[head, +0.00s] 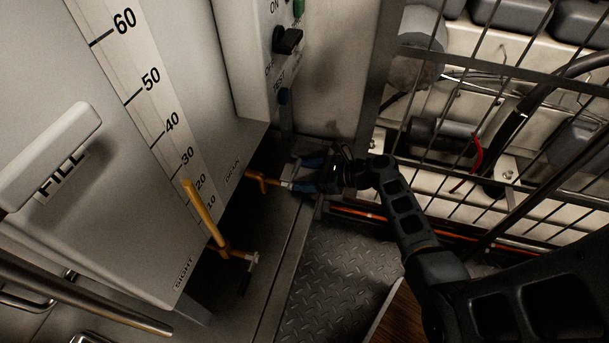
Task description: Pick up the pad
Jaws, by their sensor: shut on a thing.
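My gripper (305,176) is low beside the drain valve, at the right end of the dark ledge under the white cabinet. Its two blue-tipped fingers are shut on a small pale grey piece (301,173), which looks like the pad. Most of it is hidden between the fingers, so its full shape does not show. The brass drain valve (262,182) is just left of the fingers; I cannot tell whether they touch.
A brass sight valve and tube (218,235) stand at the cabinet front. The cabinet has a FILL handle (58,155) and a switch box (285,45). A wire guard (500,95) bounds the right. Treadplate floor (340,265) lies below.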

